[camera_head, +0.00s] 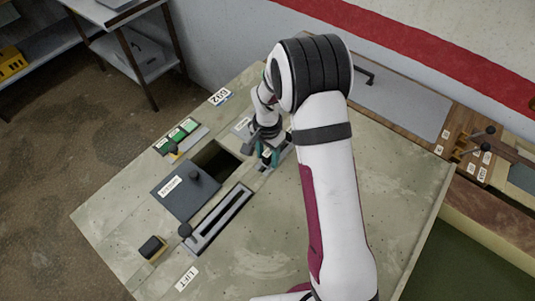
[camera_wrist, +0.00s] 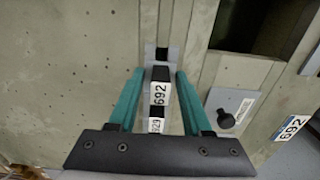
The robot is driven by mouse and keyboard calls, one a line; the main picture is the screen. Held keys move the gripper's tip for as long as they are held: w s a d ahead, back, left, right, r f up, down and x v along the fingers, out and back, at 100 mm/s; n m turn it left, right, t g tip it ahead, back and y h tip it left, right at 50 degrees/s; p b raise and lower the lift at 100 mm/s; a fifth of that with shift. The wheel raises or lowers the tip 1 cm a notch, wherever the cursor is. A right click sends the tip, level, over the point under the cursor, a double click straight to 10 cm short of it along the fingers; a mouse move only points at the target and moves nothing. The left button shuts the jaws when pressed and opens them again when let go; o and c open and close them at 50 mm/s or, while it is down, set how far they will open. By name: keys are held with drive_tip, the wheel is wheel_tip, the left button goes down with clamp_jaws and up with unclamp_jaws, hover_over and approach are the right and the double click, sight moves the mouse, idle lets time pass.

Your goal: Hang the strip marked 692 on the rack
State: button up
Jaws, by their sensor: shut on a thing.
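My gripper (camera_head: 268,155) is at the far part of the table, left of my arm in the head view. In the wrist view its two teal fingers (camera_wrist: 160,76) stand either side of a dark strip with a white label reading 692 (camera_wrist: 160,94). The gripper is shut on this strip. A second label, which looks like 829 (camera_wrist: 156,125), shows just behind it, nearer the palm. A narrow grey rail (camera_wrist: 164,30) with a dark block runs ahead of the fingertips. The contact between fingers and strip is not clear.
A rectangular opening (camera_head: 216,160) lies left of the gripper, with a dark knobbed cover (camera_head: 186,191) beside it. A long slotted fixture (camera_head: 217,218) is nearer. A card marked 692 (camera_wrist: 291,128) lies near the table edge. Knobbed fittings (camera_head: 474,145) stand at right.

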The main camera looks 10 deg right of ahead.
drive_tip(key=shift+f, duration=0.4)
drive_tip(key=o, duration=1.2)
drive_tip(key=shift+r, duration=0.1)
drive_tip(key=shift+r, duration=3.4)
